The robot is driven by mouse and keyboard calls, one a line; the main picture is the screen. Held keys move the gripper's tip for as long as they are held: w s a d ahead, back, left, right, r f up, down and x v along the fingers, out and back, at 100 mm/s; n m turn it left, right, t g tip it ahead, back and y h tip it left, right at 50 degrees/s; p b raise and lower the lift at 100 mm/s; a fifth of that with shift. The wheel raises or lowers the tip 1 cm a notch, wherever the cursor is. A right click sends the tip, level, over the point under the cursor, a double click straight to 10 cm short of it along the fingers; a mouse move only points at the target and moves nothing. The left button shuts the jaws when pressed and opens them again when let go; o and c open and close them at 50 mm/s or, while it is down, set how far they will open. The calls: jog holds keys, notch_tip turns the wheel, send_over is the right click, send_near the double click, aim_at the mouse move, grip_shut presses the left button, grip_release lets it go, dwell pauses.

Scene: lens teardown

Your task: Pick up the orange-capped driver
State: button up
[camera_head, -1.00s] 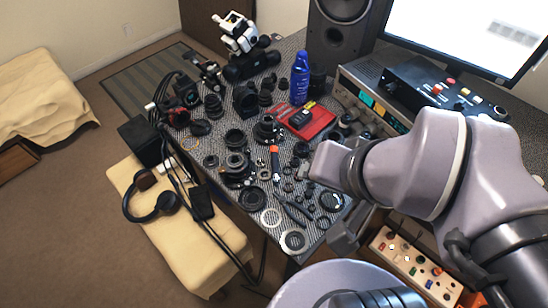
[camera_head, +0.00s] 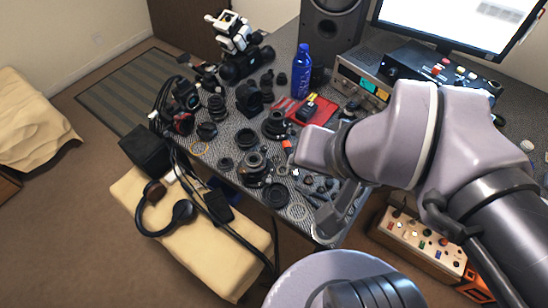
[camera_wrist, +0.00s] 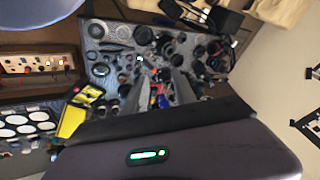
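The orange-capped driver (camera_head: 287,144) lies on the grey mat of the workbench in the head view. Its orange cap shows just left of my arm; the darker rest of it is hard to make out among the lens parts. My gripper (camera_wrist: 159,74) shows in the wrist view as two grey fingers with a gap between them, open and with nothing seen held. It is above the bench, apart from the driver. In the head view my arm hides most of the gripper and the bench behind it. I cannot pick out the driver surely in the wrist view.
Lens rings and barrels (camera_head: 255,165) crowd the mat around the driver. A red tray (camera_head: 290,106) and a blue bottle (camera_head: 301,72) stand behind it. A cushioned bench with headphones (camera_head: 165,215) is at the front left. A power strip (camera_head: 415,240) is below right.

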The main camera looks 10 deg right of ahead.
jog(key=w+d+f+n+g+h+p, duration=0.1)
jog(key=w+f+g+p, duration=0.1)
jog(key=w, duration=0.8)
jog(key=w+d+f+n+g+p, duration=0.2)
jog(key=w+f, duration=0.1)
jog(key=w, duration=0.7)
jog(key=shift+n+g+h, duration=0.4)
jog(key=shift+n+g, duration=0.5)
jog(key=w+f, duration=0.2)
jog(key=f, duration=0.7)
jog(key=w+f+b, duration=0.1)
jog(key=w+f, duration=0.2)
jog(key=f, duration=0.6)
jog(key=w+d+f+b, duration=0.1)
jog(key=w+f, duration=0.2)
jog(key=f, duration=0.6)
jog(key=shift+f, duration=0.2)
notch_tip(320, 180, down, 6)
jog(key=shift+s+d+r+b, duration=0.1)
jog(key=shift+b, duration=1.1)
jog(key=shift+r, duration=0.1)
grip_shut()
